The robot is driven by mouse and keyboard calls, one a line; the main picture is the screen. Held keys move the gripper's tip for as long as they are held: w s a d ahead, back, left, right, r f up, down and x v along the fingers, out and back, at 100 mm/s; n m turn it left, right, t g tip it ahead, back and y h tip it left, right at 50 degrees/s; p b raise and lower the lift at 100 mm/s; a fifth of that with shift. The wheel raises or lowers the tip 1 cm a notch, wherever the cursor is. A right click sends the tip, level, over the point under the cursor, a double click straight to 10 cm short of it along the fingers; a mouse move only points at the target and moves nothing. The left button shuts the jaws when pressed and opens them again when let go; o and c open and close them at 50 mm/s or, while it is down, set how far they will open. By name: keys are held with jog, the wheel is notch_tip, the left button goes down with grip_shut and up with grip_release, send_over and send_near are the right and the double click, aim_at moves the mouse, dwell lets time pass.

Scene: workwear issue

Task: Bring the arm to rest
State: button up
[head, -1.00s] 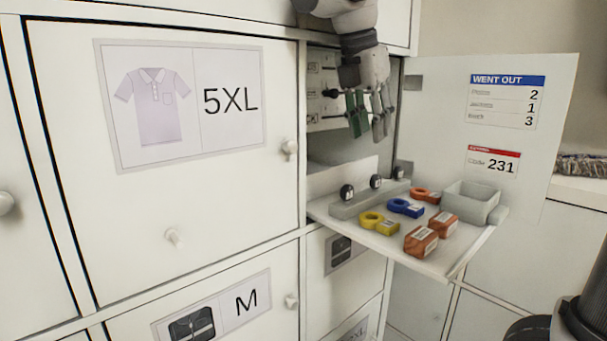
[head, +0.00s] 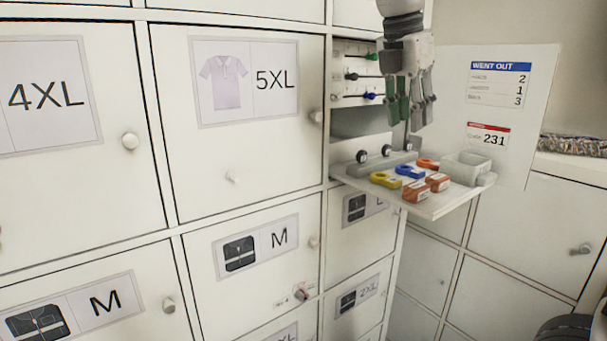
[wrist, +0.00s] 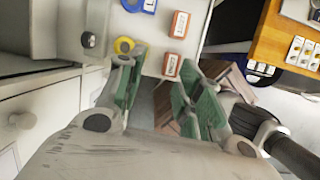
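On the shelf lie a yellow tag (head: 385,180), a blue tag (head: 410,172), an orange tag (head: 427,163) and two orange boxes (head: 416,191). A grey open bin (head: 468,168) stands at the shelf's right.
Inside the compartment is a panel of sliders with green, black and blue knobs (head: 370,96). The open door (head: 500,120) carries a "WENT OUT" list and a code 231 label. Closed lockers with round knobs (head: 130,141) fill the left. A dark rounded object (head: 565,328) stands bottom right.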

jog(key=s+d+f+m+t+y, duration=0.2)
jog(key=s+d+f+m, duration=1.4)
jog(key=m, duration=0.8)
jog(key=shift+d+f+y, duration=0.15)
jog(key=shift+d+y, duration=0.25)
jog(key=shift+d, duration=0.05)
